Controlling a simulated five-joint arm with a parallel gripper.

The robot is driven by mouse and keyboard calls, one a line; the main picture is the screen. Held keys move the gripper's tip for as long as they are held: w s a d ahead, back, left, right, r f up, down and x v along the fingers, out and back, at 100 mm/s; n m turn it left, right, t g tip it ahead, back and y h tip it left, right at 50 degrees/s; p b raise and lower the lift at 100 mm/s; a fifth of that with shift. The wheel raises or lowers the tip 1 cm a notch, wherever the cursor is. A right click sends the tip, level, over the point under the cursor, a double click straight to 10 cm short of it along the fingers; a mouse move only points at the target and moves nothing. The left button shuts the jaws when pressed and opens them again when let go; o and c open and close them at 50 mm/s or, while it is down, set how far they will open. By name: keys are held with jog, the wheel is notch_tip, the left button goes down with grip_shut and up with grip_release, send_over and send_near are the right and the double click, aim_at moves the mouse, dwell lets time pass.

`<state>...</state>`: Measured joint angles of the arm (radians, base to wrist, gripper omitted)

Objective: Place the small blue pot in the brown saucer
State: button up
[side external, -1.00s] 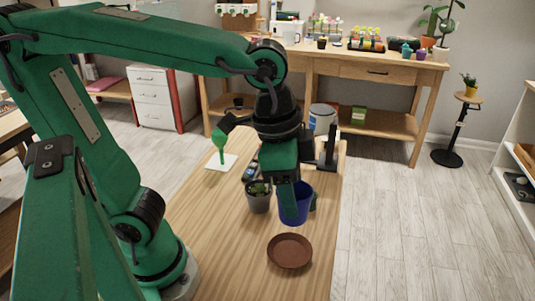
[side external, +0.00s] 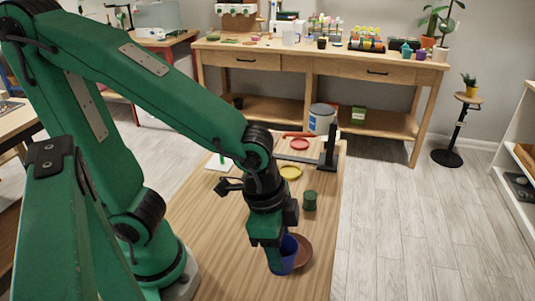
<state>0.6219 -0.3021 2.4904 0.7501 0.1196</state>
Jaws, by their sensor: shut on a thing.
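The small blue pot (side external: 287,258) is upright in my gripper (side external: 273,258), which is shut on its left side. The brown saucer (side external: 304,250) lies on the wooden table, partly hidden behind the pot and gripper. In the picture the pot overlaps the saucer's left part, and its base shows slightly lower than the saucer's front rim. I cannot tell whether the pot touches the saucer or hangs above or in front of it.
Behind the gripper stand a small dark green container (side external: 310,200), a yellow saucer (side external: 290,172), a red saucer (side external: 299,144) and a black upright stand (side external: 331,150). The table (side external: 322,225) is clear right of the green container.

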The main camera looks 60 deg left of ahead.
jog(key=w+a+f, duration=0.7)
jog(key=w+a, duration=0.1)
jog(key=shift+a+t+y, duration=0.2)
jog(key=shift+t+y, duration=0.1)
jog(key=shift+y, duration=0.1)
jog(key=shift+w+f, duration=0.1)
jog(key=shift+s+x, duration=0.2)
jog(key=shift+x, duration=0.75)
jog(key=shift+s+x, duration=0.25)
jog(key=shift+x, duration=0.7)
jog(key=shift+a+f, duration=0.1)
jog(key=shift+f, duration=0.1)
jog(key=o, duration=1)
jog(key=shift+c, duration=0.2)
jog(key=v, duration=1.2)
jog(key=shift+r, duration=0.15)
